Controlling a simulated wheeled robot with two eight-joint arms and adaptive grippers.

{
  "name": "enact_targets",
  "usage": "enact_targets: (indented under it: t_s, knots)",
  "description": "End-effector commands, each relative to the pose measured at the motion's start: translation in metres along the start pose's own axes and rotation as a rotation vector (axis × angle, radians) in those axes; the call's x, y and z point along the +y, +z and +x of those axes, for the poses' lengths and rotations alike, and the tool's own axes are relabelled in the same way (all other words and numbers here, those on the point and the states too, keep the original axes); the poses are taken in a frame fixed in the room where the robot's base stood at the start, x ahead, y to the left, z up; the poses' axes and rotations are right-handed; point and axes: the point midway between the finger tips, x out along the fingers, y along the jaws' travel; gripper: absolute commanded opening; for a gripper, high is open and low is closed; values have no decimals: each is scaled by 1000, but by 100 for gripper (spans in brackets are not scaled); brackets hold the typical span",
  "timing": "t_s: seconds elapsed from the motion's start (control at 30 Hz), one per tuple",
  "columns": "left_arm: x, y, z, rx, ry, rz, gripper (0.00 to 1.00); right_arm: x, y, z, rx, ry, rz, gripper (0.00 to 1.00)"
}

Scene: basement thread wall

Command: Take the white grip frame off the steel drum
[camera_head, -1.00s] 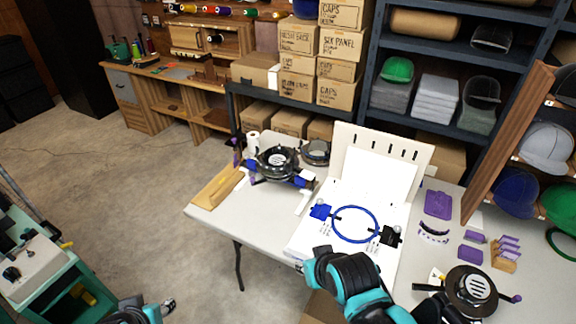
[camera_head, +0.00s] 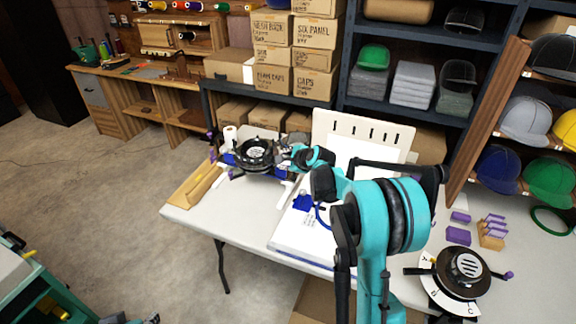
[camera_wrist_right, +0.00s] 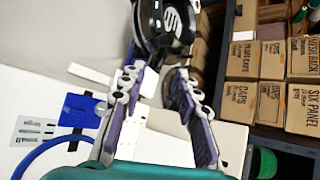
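The drum (camera_head: 254,152) is a dark, round, slotted unit on the far left part of the white table. It also shows at the top of the right wrist view (camera_wrist_right: 168,25). The white grip frame (camera_head: 285,187) shows as white and blue parts around the drum's base; much of it is hidden. My right gripper (camera_head: 285,154) is at the drum's right side. In the right wrist view its fingers (camera_wrist_right: 158,75) are apart, with a blue and white part between or beyond them; contact is unclear. My left gripper (camera_head: 150,319) is barely visible at the bottom edge.
A white board with a blue hoop (camera_wrist_right: 50,155) lies beside the drum, partly under my right arm. A second round dark unit (camera_head: 463,268) stands at the front right. Cap boxes (camera_head: 290,45) and shelves stand behind the table. Purple pieces (camera_head: 458,235) lie at the right.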

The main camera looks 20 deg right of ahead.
Motion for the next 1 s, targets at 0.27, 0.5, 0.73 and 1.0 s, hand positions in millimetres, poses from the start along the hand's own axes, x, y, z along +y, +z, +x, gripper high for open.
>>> enact_targets:
  t_s: [0.27,0.5,0.73,1.0]
  knots:
    - [0,4,6,0,0,0,40,-2,-29,39,-12,-33,171,32]
    - [0,13,18,0,0,0,40,-2,-29,74,-12,-32,170,32]
    - [0,19,27,0,0,0,40,-4,-28,104,-12,-33,169,32]
    - [0,20,28,0,0,0,40,-6,-27,112,-11,-33,169,32]
